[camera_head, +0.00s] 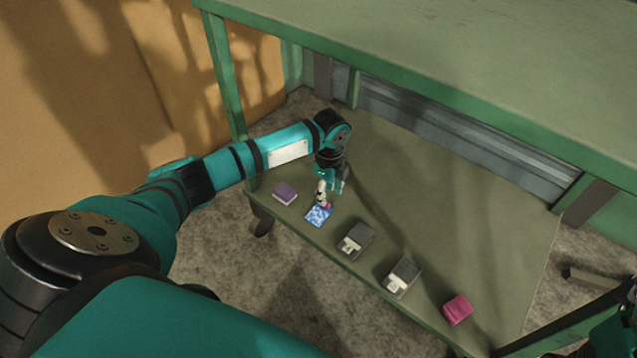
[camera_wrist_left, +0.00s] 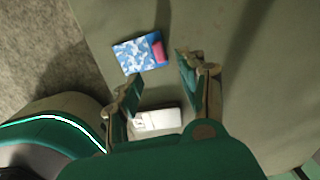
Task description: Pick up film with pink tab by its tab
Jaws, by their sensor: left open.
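The film is a flat blue-and-white patterned piece (camera_head: 317,217) on the green lower shelf (camera_head: 450,200), near its front edge. Its pink tab (camera_head: 328,206) is at the side toward my left gripper. In the left wrist view the film (camera_wrist_left: 132,57) lies flat beyond the fingertips, with the pink tab (camera_wrist_left: 158,50) at its right edge. My left gripper (camera_head: 331,190) is open and empty, close to the tab. In the wrist view its fingers (camera_wrist_left: 160,72) are spread, with the tab ahead of the gap. Whether a fingertip touches the film cannot be told. My right gripper is not seen.
A purple block (camera_head: 285,193) lies left of the film. Two grey blocks with white fronts (camera_head: 350,246) (camera_head: 410,268) and a pink block (camera_head: 457,309) stand to the right along the front edge. The upper tabletop (camera_head: 480,50) overhangs the shelf. The back of the shelf is clear.

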